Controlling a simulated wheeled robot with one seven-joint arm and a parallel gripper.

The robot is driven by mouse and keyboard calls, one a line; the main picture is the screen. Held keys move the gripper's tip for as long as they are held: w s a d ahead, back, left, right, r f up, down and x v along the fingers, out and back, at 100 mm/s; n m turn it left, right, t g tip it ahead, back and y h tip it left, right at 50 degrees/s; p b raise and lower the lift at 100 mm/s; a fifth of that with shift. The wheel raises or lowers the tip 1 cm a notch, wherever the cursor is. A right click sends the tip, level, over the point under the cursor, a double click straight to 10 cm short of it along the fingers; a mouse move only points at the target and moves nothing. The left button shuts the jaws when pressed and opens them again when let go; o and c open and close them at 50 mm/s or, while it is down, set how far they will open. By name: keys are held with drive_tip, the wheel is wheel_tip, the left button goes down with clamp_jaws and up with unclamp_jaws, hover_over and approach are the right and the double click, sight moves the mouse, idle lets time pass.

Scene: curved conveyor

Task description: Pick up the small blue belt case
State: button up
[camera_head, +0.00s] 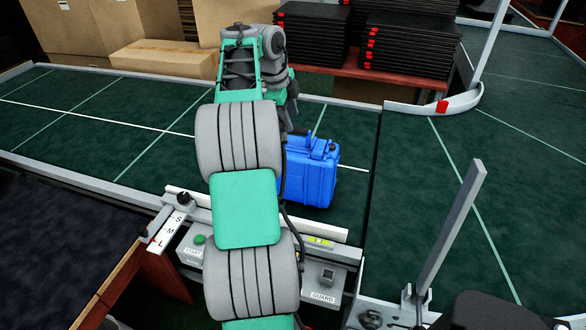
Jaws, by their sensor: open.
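The small blue belt case (312,172) stands upright on the dark green conveyor belt. It is blue all over, with a handle on top, and its left side is hidden behind my arm. My arm reaches across the belt and bends down just left of the case. Only a small dark part of my gripper (296,130) shows, beside the upper left of the case near its handle. The gripper is open. Most of its fingers are hidden behind my arm, so I cannot tell whether they touch the case.
A low rail and control panel (327,275) run along the belt's near edge. An upright grey guard post (452,232) stands at the right. Cardboard boxes (165,60) and stacked black trays (405,50) lie behind. The belt (75,115) left of my arm is clear.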

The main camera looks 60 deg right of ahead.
drive_tip(key=x, duration=0.6)
drive_tip(key=shift+w+d+f, duration=0.15)
drive_tip(key=shift+w+f, duration=0.05)
drive_tip(key=shift+f, duration=0.1)
drive_tip(key=shift+c, duration=0.2)
clamp_jaws()
idle(0.7)
